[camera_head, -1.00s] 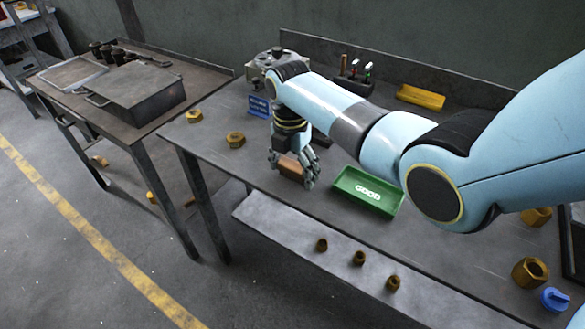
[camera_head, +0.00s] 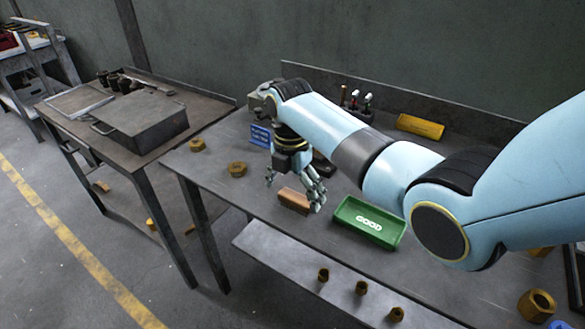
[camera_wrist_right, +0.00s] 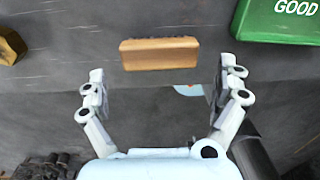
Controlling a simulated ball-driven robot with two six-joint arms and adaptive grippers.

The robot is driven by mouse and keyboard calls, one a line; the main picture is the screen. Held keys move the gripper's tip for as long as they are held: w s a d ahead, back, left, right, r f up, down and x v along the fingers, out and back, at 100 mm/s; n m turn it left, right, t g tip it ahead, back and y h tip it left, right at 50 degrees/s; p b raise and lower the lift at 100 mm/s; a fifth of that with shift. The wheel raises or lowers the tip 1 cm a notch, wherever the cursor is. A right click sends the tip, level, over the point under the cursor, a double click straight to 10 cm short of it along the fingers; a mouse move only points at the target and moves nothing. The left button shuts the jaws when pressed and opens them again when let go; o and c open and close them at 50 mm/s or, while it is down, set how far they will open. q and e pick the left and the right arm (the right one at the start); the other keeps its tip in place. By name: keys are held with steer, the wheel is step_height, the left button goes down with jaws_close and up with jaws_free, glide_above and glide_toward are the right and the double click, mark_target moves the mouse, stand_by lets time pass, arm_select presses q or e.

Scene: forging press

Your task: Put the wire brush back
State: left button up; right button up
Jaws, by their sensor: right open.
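The wire brush (camera_head: 293,201) shows as a brown wooden block lying on the workbench, left of the green GOOD tray (camera_head: 345,222). My right gripper (camera_head: 294,188) is open above the brush, one finger toward each end. In the right wrist view the brush (camera_wrist_right: 160,54) lies crosswise just beyond the spread fingers of my right gripper (camera_wrist_right: 163,77), with a gap at each side and nothing held. The green tray (camera_wrist_right: 262,18) is at the upper right there. My left gripper is not in view.
Brass nuts (camera_head: 237,169) lie at the bench's left end, near a small blue sign (camera_head: 260,136). A yellow tray (camera_head: 420,126) and a holder with upright tools (camera_head: 356,103) stand at the back. Several small nuts sit on the lower front shelf (camera_head: 300,262).

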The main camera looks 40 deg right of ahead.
mark_target(292, 199)
step_height(292, 199, up, 9)
steer(key=shift+w, duration=0.15)
stand_by(0.6)
